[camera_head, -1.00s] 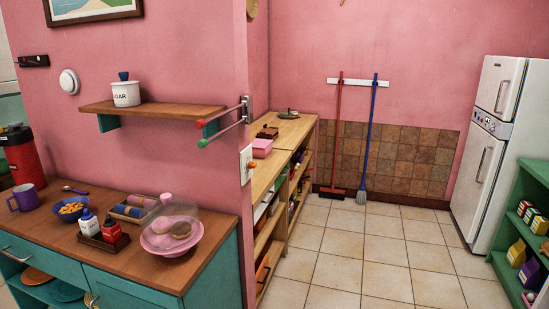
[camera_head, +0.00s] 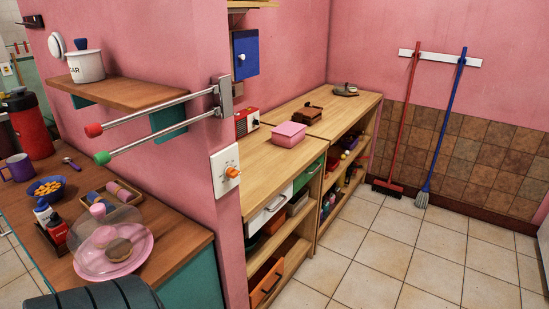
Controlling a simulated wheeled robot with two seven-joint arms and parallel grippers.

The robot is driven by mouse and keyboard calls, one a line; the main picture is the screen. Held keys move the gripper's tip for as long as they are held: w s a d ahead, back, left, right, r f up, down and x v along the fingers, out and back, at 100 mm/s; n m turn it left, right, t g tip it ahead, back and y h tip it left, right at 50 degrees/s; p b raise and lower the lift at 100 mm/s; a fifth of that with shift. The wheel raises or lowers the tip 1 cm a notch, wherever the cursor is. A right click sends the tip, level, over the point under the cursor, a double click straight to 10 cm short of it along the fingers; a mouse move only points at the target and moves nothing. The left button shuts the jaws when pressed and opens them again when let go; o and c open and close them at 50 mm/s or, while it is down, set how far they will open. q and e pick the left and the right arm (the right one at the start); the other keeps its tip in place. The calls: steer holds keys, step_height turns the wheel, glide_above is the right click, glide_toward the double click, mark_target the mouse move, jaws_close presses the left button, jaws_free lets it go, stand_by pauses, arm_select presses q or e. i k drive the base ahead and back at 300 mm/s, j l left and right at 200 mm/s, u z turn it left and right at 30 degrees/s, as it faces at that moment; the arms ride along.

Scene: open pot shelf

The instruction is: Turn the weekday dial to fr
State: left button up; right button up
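A white wall plate (camera_head: 225,180) with an orange knob (camera_head: 232,172) is on the end face of the pink wall, near the middle of the view. It has small markings around the knob, too small to read, so I cannot tell whether it is the weekday dial or which way it points. A blue wall panel (camera_head: 245,54) with a small pale knob hangs further back. Neither of my grippers is in view.
Two rods with red and green ends stick out from a wall bracket (camera_head: 222,97) just above the plate. A small shelf (camera_head: 125,88) holds a sugar jar. Wooden shelving (camera_head: 285,160) runs behind. Tiled floor (camera_head: 390,260) is clear at right.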

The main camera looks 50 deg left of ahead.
mark_target(231, 173)
steer(key=i, duration=2.65)
steer(key=u, duration=4.05)
steer(key=k+l, duration=0.05)
steer(key=l, duration=0.05)
